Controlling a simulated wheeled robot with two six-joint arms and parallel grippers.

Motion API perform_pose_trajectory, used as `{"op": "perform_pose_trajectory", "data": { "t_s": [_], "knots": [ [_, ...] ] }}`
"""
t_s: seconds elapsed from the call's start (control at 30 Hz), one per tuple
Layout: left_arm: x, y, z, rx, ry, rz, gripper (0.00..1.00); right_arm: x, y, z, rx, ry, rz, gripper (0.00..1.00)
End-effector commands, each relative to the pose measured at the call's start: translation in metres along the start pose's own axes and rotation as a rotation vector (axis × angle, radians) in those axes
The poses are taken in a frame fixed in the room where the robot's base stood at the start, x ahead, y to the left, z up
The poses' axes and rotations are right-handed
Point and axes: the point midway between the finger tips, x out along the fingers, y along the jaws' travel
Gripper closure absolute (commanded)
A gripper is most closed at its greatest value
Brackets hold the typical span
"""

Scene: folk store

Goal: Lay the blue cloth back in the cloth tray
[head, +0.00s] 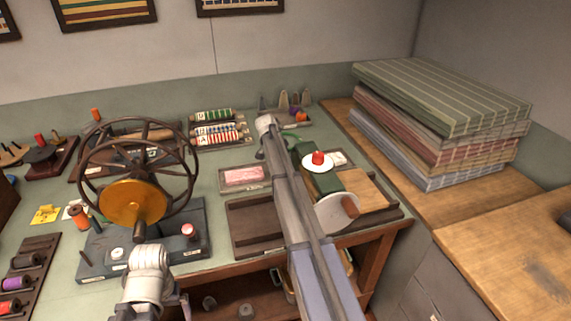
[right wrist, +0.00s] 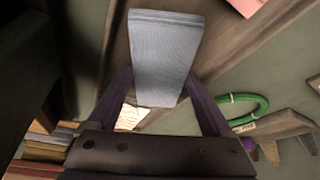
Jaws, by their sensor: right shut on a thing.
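A light blue cloth (right wrist: 166,55), a flat folded piece, is held between the two fingers of my right gripper (right wrist: 158,95) in the right wrist view. In the head view my right arm covers the middle of the bench, and the cloth cannot be made out there. A shallow tray (head: 222,188) with a pink cloth (head: 244,175) lies left of that arm. A larger dark wooden tray (head: 257,243) is nearer the bench's front edge. Which is the cloth tray is unclear.
A spoked wheel (head: 138,202) on a grey stand fills the bench's left side. Racks of thread (head: 215,134) and cones (head: 284,101) stand at the back. A green coil (right wrist: 240,97) lies near the held cloth. Stacked fabrics (head: 440,125) stand at right.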

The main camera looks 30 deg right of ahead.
Motion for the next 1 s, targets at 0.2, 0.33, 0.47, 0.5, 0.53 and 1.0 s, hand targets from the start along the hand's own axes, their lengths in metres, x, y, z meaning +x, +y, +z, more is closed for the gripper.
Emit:
{"op": "perform_pose_trajectory", "data": {
  "t_s": [0.2,0.33,0.47,0.5,0.53,1.0],
  "knots": [
    [0.005,0.001,0.0,0.0,0.0,0.0,0.0,0.005,0.0,0.002,0.0,0.0,0.0,0.81],
    [0.008,0.001,-0.001,0.0,0.0,0.0,0.0,0.007,0.0,0.003,0.0,0.0,0.0,0.81],
    [0.007,0.001,0.0,0.0,0.0,0.0,0.0,0.007,0.0,0.003,0.0,0.0,0.0,0.08],
    [0.007,0.001,0.0,0.0,0.0,0.0,0.0,0.007,0.0,0.003,0.0,0.0,0.0,0.04],
    [0.007,0.001,0.0,0.0,0.0,0.0,0.0,0.007,0.0,0.003,0.0,0.0,0.0,0.0],
    [-0.002,0.0,0.0,0.0,0.0,0.0,0.0,-0.003,0.0,0.002,-0.001,0.0,0.0,0.0]
  ]
}}
